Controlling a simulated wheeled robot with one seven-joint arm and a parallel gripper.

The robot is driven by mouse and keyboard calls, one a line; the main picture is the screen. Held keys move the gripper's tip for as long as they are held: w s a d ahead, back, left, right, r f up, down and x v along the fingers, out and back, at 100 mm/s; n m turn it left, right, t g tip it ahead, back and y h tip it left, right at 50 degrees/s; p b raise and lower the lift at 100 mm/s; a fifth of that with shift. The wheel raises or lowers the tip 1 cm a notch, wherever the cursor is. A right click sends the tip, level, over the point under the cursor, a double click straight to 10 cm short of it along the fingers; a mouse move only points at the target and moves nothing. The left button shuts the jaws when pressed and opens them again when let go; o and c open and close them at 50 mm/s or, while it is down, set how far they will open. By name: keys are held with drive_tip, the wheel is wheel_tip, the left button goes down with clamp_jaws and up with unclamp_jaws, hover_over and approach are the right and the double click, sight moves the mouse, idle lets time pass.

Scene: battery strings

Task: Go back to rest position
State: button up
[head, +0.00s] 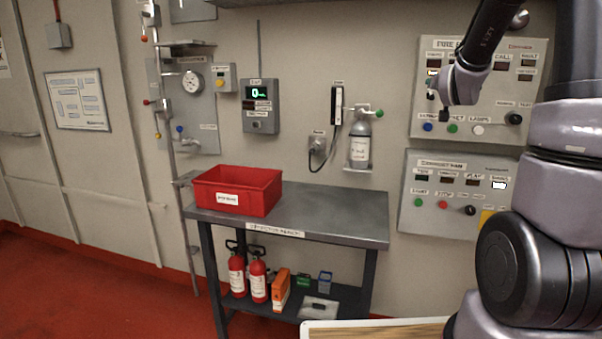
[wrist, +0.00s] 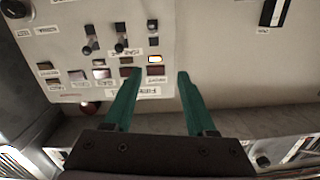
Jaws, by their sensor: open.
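My gripper shows in the wrist view (wrist: 155,85) with two green fingers spread apart and nothing between them. The wrist view faces a pale wall panel (wrist: 100,50) with small lamps, labels and knobs, which appears upside down; one lamp (wrist: 155,59) is lit white-orange. I cannot tell whether the fingers touch the panel, but they look apart from it. In the head view my arm is raised at the right, in front of the fire panel (head: 485,95); the fingers are hidden there.
A grey metal table (head: 340,215) stands at the wall with a red bin (head: 262,197) on it. Fire extinguishers (head: 237,275) stand on its lower shelf. A second control panel (head: 420,215) is below the fire panel. The red floor (head: 90,300) at the left is clear.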

drive_tip(key=s+a+f+g+y, duration=0.1)
drive_tip(key=s+a, duration=0.4)
drive_tip(key=s, duration=0.6)
drive_tip(key=s+a+f+g+y, duration=0.1)
drive_tip(key=s+a+g+y, duration=0.2)
drive_tip(key=s, duration=0.8)
drive_tip(key=s+a+f+g+y, duration=0.1)
drive_tip(key=s+a+g+y, duration=0.1)
drive_tip(key=s+a+g, duration=0.3)
drive_tip(key=s+a, duration=0.3)
drive_tip(key=s, duration=0.4)
drive_tip(key=shift+f+n+g+y, duration=0.25)
drive_tip(key=shift+n+g+y, duration=0.05)
drive_tip(key=shift+n+g, duration=0.1)
